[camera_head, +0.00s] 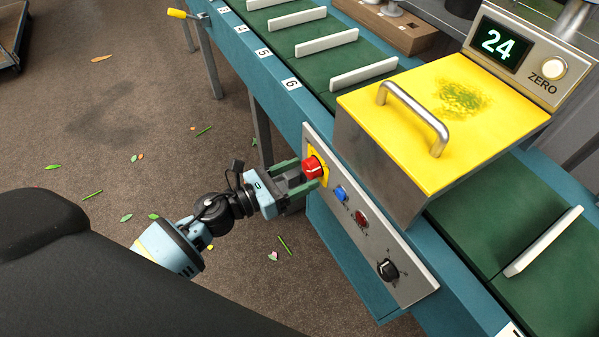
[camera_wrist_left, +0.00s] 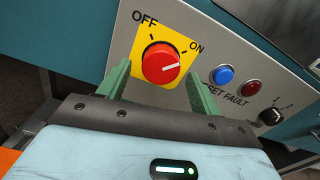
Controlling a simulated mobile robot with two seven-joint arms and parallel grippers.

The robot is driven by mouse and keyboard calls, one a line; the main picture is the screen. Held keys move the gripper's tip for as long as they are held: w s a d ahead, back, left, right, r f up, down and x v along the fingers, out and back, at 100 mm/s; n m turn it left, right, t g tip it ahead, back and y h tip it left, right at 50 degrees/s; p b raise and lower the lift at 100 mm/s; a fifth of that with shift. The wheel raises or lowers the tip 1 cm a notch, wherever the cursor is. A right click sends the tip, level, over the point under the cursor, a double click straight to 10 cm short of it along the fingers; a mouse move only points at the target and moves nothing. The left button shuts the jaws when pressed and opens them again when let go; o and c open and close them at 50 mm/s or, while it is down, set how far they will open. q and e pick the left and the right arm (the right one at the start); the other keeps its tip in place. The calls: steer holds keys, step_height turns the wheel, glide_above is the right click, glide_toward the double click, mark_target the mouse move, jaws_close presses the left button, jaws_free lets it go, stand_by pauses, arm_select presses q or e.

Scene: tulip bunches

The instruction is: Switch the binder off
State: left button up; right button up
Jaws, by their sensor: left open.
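The red rotary knob (camera_head: 313,167) sits on a yellow plate at the left end of the grey control panel (camera_head: 408,290). In the left wrist view the knob (camera_wrist_left: 160,63) has OFF printed at its upper left and ON at its upper right. Its white pointer line faces right, on the ON side. My left gripper (camera_head: 300,178) is open, with its green fingers on either side of the knob. In the left wrist view the fingers (camera_wrist_left: 157,88) stand left and right of the knob, apparently apart from it. My right gripper is not in view.
A blue button (camera_head: 340,194), a red fault lamp (camera_head: 361,219) and a black knob (camera_head: 387,269) sit farther along the panel. A yellow-lidded box (camera_head: 400,120) with a handle stands over the green conveyor (camera_head: 330,45). The display (camera_head: 501,44) reads 24.

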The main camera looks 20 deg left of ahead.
arm_select(q)
steer(key=shift+w+d, duration=0.2)
steer(key=shift+w, duration=0.05)
steer(key=c, duration=1)
